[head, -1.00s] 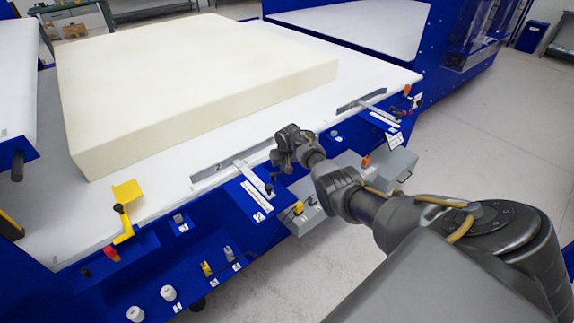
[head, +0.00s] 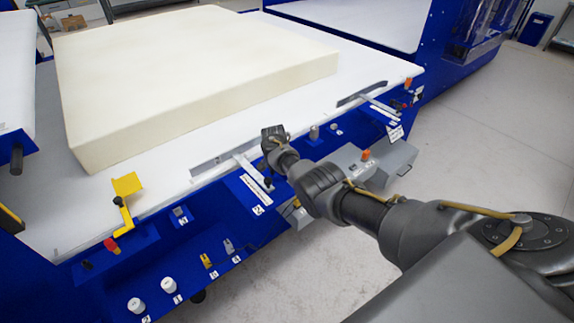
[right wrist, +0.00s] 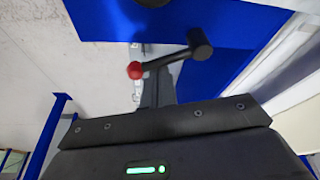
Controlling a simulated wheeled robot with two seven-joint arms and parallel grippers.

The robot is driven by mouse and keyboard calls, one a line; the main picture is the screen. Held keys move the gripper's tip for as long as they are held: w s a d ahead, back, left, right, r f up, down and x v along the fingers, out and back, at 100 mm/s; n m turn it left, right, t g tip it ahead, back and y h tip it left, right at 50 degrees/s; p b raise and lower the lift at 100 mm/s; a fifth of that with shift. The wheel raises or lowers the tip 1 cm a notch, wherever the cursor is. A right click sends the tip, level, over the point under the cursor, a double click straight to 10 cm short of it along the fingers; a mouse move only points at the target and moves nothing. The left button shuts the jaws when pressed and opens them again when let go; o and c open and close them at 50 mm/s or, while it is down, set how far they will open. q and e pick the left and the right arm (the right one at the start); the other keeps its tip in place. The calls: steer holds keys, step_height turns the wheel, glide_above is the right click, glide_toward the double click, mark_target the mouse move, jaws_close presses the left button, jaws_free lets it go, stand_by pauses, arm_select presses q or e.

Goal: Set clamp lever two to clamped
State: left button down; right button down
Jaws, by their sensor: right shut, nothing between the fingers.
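Clamp lever two appears to be the silver bar (head: 250,170) at the bench's front edge, by the label that looks like a 2 (head: 258,211). A dark knob is at its near end. My right gripper (head: 272,134) is just above and right of the bar; its fingertips are hard to see in the head view. In the right wrist view its shut fingers (right wrist: 158,88) show below a dark lever (right wrist: 175,58) with a black round end and a red ball (right wrist: 135,70). I cannot tell whether they touch it. My left gripper is out of view.
A large cream foam block (head: 195,80) lies on the white bench top (head: 165,195). A second silver lever (head: 380,104) sits farther right. A yellow lever (head: 124,212), switches and white knobs (head: 136,305) line the blue front panel. Grey boxes (head: 390,160) stand below the edge.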

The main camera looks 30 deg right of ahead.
steer(key=m, duration=0.1)
steer(key=a+m+g, duration=0.1)
steer(key=shift+s+m, duration=0.4)
steer(key=shift+a, duration=0.2)
steer(key=shift+s+a, duration=0.1)
steer(key=shift+a, duration=0.05)
steer(key=shift+d+f+b, duration=0.2)
steer(key=shift+d+b, duration=0.35)
step_height(320, 180, up, 8)
steer(key=shift+d+f+p, duration=0.1)
steer(key=shift+p, duration=0.95)
steer(key=shift+r, duration=0.6)
